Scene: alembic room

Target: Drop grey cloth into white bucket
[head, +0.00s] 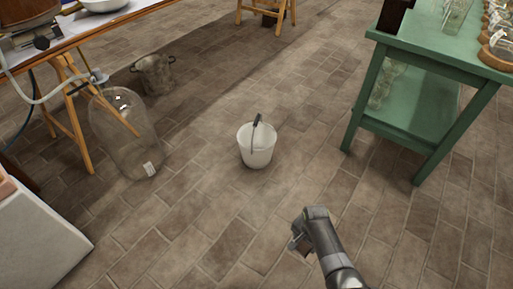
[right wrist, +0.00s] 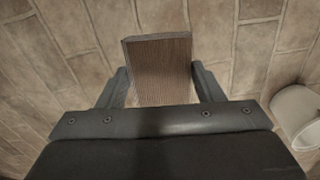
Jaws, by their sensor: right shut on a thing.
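The white bucket (head: 257,158) stands upright on the floor near the middle of the head view, its dark-gripped handle raised. Its rim and side also show at the right edge of the right wrist view (right wrist: 293,124). My right gripper (head: 299,246) is below and right of the bucket in the head view, apart from it. In the right wrist view its fingers are shut on a flat, ribbed, grey-brown piece (right wrist: 160,68), which looks like the folded grey cloth. The cloth is hardly visible in the head view. My left gripper is not in view.
A green table (head: 440,58) with glassware stands at the upper right. A large glass jar (head: 125,135) and a metal pot (head: 153,76) stand on the floor at left, near a wooden-legged table. A white block (head: 38,240) is lower left. Brick floor around the bucket is clear.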

